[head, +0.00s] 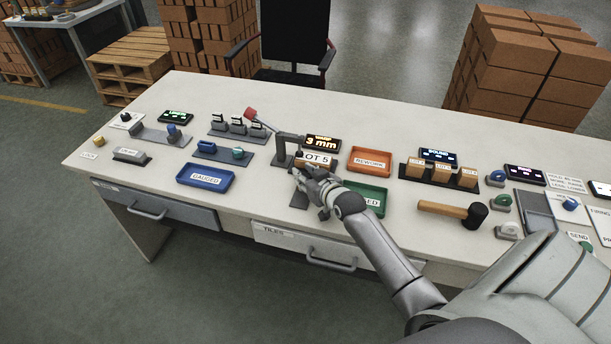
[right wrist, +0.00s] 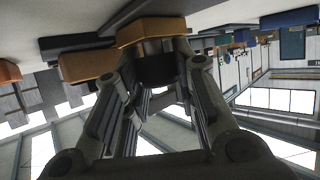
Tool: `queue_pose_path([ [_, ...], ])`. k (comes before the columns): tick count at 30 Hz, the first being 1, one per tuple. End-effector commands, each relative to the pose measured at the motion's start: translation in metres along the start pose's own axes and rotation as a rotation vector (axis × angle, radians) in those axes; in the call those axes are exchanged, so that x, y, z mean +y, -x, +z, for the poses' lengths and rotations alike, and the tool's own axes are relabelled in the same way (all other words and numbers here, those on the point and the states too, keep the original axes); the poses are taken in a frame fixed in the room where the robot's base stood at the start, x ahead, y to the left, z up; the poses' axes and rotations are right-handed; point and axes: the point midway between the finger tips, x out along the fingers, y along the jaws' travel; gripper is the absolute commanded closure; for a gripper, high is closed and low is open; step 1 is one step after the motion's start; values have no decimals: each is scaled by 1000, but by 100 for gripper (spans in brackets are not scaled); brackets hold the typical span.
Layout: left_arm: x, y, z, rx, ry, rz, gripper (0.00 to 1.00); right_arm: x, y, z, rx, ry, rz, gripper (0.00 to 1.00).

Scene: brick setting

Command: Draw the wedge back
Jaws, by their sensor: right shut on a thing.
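My right gripper (head: 303,177) reaches over the table to the front of the gauge stand (head: 290,140), which has a red-ended lever (head: 250,112). In the right wrist view the gripper (right wrist: 158,60) is shut on a small dark piece (right wrist: 157,70), which looks like the wedge. Its shape is mostly hidden by the fingers. Tan-orange blocks (right wrist: 150,30) show right behind the fingertips. In the head view the hand hides the held piece. The LOT 5 label (head: 317,159) stands just behind the hand, below the display reading 3 mm (head: 323,143). My left gripper is out of view.
A blue GAUGED tray (head: 205,177) lies left of the hand. An orange REWORK tray (head: 370,161) and a partly hidden green tray (head: 372,199) lie right. A mallet (head: 455,212) lies farther right. Bare tabletop (head: 250,195) shows between the blue tray and the hand.

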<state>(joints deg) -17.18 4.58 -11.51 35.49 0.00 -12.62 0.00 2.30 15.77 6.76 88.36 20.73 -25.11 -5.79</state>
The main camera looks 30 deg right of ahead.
Motion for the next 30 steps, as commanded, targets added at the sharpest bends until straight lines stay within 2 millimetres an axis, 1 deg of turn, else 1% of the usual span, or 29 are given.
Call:
queue_pose_path([
  [5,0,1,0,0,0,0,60,0,0,0,-2,0,0,100],
  [7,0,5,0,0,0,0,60,-2,3,0,-2,0,0,100],
  [15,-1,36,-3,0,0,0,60,-26,26,7,-6,-1,-1,100],
  [18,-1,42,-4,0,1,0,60,-33,32,11,-6,-1,-1,100],
  [22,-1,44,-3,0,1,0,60,-37,35,14,-3,0,0,100],
  [30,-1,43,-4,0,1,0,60,-39,34,17,-5,-1,-2,100],
])
